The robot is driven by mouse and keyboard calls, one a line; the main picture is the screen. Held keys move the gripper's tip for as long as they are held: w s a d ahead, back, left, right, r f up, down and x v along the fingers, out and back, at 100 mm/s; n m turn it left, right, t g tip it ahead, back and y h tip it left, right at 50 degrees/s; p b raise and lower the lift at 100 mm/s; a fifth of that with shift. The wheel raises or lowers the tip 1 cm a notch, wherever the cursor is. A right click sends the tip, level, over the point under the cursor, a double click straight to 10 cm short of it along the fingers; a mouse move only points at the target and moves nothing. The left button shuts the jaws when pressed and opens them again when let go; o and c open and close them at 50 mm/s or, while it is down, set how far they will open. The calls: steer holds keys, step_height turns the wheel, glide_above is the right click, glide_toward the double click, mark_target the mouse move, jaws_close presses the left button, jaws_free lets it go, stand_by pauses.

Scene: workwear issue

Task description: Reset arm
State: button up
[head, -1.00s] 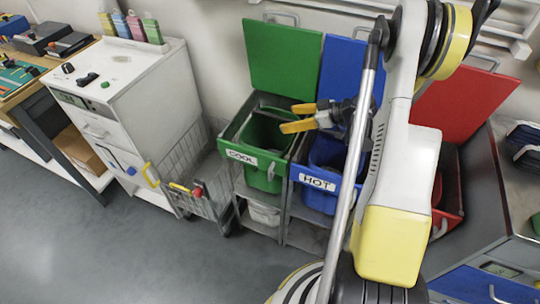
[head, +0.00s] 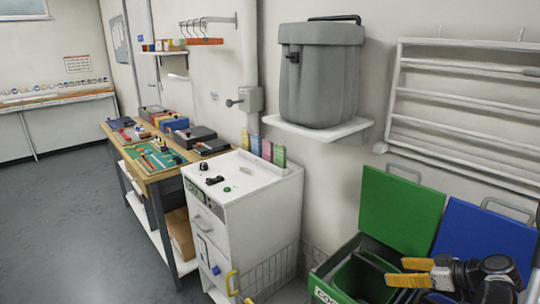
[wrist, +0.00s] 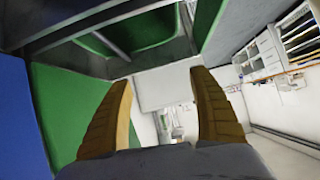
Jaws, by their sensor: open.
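My gripper (head: 406,272) is at the lower right of the head view, with yellow fingers pointing left, above and in front of the open green bin (head: 365,278). In the wrist view its two fingers (wrist: 162,110) stand apart with nothing between them, so it is open and empty. The green lid (head: 402,210) stands raised behind the bin. The rest of my arm is mostly cut off at the right edge.
A blue lid (head: 478,238) stands right of the green one. A white cabinet (head: 245,200) and a wooden workbench (head: 150,170) stand to the left. A grey container (head: 322,75) sits on a wall shelf. A wire rack (head: 460,120) hangs at right. The left floor is clear.

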steer(key=s+a+r+m+g+h, duration=0.1)
steer(key=s+a+r+m+h, duration=0.15)
steer(key=a+r, duration=0.35)
steer(key=s+a+r+m+g+h, duration=0.15)
steer(key=s+a+r, duration=0.25)
steer(key=a, duration=0.5)
steer(key=s+a+r+m+h, duration=0.1)
steer(key=s+a, duration=0.2)
steer(key=s, duration=0.3)
steer(key=s+a+r+m+h, duration=0.1)
steer(key=s+a+r+h, duration=0.1)
steer(key=s, duration=0.5)
steer(key=shift+a+r+m+t, duration=0.3)
steer(key=shift+a+t, duration=0.15)
steer(key=shift+a, duration=0.4)
